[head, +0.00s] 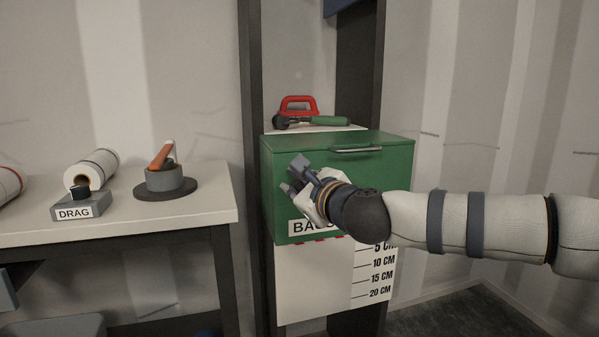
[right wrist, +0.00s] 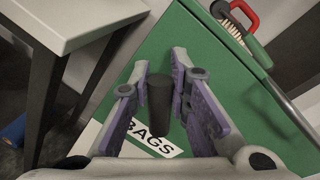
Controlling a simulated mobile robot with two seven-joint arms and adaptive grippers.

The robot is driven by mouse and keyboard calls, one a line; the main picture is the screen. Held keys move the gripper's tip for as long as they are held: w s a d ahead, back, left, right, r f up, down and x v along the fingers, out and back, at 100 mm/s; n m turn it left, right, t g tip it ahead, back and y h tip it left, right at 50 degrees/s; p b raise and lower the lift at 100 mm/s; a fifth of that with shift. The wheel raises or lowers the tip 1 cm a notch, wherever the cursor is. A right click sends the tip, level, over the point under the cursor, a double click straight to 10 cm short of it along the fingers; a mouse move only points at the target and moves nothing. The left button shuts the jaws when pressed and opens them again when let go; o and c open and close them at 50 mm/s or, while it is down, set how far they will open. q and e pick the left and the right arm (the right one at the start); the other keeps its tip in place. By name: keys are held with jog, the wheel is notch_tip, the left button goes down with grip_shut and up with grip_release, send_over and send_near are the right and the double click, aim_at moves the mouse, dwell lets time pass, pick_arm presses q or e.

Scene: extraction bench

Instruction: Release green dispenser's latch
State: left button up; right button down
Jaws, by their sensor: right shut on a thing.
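The green dispenser (head: 380,170) is a box with a "BAGS" label and a metal handle bar (head: 357,149) at the top of its front. It also fills much of the right wrist view (right wrist: 190,45). My right gripper (head: 291,175) is at the left part of its front. In the right wrist view my right gripper (right wrist: 162,68) has its two fingers on either side of a dark round latch knob (right wrist: 160,98) and is shut on it. The knob stands out from the front near the label. My arm hides part of the front and label in the head view. My left gripper is not in view.
A centimetre scale board (head: 310,290) hangs below.

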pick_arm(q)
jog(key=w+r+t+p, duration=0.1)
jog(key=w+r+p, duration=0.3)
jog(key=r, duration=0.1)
pick_arm(e)
jog(key=shift+s+a+f+n+h, duration=0.1)
jog(key=shift+a+f+n+h, duration=0.25)
jog(key=shift+n, duration=1.1)
jog(key=shift+s+a+f+n+h, duration=0.15)
jog(key=shift+f+n+h, duration=0.45)
jog(key=shift+n, duration=0.9)
jog(key=shift+w+a+f+n+h, duration=0.1)
jog(key=shift+a+f+n+h, duration=0.25)
jog(key=shift+n, duration=1.1)
jog(key=shift+d+f, duration=0.15)
jog(key=shift+s, duration=0.1)
jog(key=c, duration=1.5)
grip_release()
